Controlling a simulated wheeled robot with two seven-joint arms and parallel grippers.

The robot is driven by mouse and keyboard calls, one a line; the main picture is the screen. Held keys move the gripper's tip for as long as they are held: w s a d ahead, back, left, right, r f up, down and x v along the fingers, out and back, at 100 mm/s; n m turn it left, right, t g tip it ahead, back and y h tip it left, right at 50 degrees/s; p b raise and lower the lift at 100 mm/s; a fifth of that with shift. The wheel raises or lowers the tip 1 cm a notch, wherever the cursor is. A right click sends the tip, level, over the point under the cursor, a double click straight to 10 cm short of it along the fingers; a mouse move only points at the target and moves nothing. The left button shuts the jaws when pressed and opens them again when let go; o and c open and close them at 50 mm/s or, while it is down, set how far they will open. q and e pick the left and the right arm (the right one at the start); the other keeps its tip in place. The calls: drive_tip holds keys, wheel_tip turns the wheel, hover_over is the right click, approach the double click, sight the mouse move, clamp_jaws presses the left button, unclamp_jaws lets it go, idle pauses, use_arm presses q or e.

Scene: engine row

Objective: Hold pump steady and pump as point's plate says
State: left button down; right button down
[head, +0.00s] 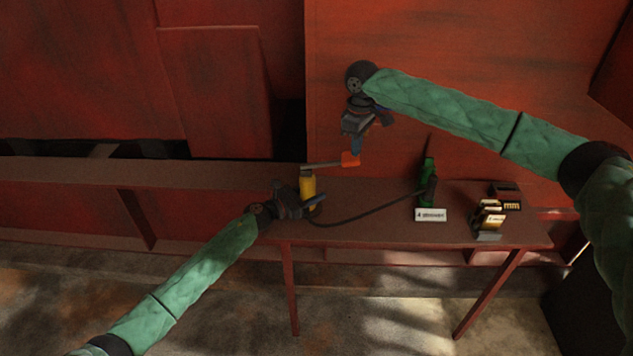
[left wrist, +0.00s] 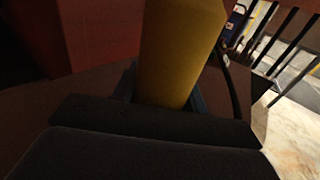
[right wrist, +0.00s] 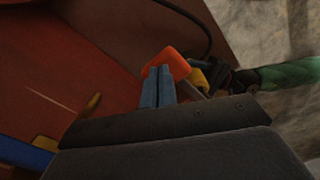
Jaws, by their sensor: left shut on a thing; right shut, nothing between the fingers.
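The pump has a yellow barrel (head: 308,188) standing at the table's left part, with a grey lever ending in an orange handle (head: 350,159) out to the right. My left gripper (head: 308,202) is shut around the barrel, which fills the left wrist view (left wrist: 178,50). My right gripper (head: 355,150) is shut and empty, its fingertips just above or against the orange handle; contact cannot be told. The handle shows just beyond the fingertips in the right wrist view (right wrist: 175,62). A white plate (head: 430,215) stands before a green point (head: 428,180); it seems to start with 4, the rest is unreadable.
A dark hose (head: 370,214) runs from the pump to the green point. A gold-and-white object (head: 490,215) and a dark box (head: 507,196) are at the right end of the table (head: 380,232). A red wall (head: 480,60) rises behind.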

sight(355, 158)
drive_tip(key=shift+f, duration=0.15)
idle(0.3)
drive_tip(key=shift+f, duration=2.05)
drive_tip(key=shift+r, duration=2.2)
drive_tip(key=shift+f, duration=2.15)
drive_tip(key=shift+r, duration=2.15)
drive_tip(key=shift+f, duration=0.1)
